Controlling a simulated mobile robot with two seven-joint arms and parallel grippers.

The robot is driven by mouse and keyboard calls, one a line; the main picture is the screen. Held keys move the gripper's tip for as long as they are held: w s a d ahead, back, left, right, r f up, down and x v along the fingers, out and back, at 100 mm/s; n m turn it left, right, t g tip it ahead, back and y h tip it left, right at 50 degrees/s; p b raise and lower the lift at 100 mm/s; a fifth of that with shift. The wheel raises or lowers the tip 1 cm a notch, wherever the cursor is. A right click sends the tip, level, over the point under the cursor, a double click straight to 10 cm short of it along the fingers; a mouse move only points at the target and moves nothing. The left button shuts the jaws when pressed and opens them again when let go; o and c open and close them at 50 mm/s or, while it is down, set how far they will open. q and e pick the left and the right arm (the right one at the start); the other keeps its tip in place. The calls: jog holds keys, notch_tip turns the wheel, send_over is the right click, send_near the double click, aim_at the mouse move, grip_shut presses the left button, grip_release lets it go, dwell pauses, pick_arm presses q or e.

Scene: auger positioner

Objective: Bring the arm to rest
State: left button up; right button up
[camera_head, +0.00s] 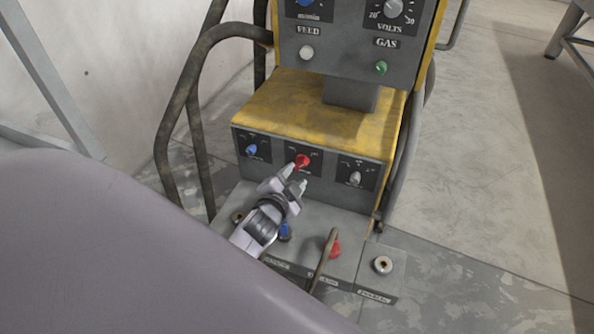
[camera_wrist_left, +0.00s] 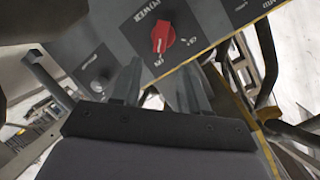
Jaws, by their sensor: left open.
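My left gripper (camera_head: 292,178) is in front of the lower panel of a yellow and grey machine (camera_head: 318,108). Its fingers point at a red knob (camera_head: 302,160) in the middle of that panel. In the left wrist view, my left gripper (camera_wrist_left: 163,88) is open, and the red knob (camera_wrist_left: 162,37), under the word POWER, is beyond the fingertips with nothing held between them. In the head view the fingertips overlap the knob's lower edge, so I cannot tell whether they touch it. The right gripper is not in view.
A blue knob (camera_head: 252,150) and a grey knob (camera_head: 355,178) flank the red one. Below are sockets with a blue plug (camera_head: 285,231) and a red plug (camera_head: 335,250) with a cable. Thick hoses (camera_head: 185,100) run at the left.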

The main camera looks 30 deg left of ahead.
pick_arm(q)
jog(key=shift+s, duration=0.15)
dwell(0.4)
jog(key=s+d+r+n+g+h+p, duration=0.2)
jog(key=s+d+p, duration=0.3)
jog(key=s, duration=0.5)
jog(key=s+d+r+n+g+h+p, duration=0.2)
jog(key=s+d+p, duration=0.4)
jog(key=s, duration=0.4)
jog(key=shift+d+h, duration=0.2)
jog(key=shift+h, duration=0.7)
jog(key=shift+r, duration=0.1)
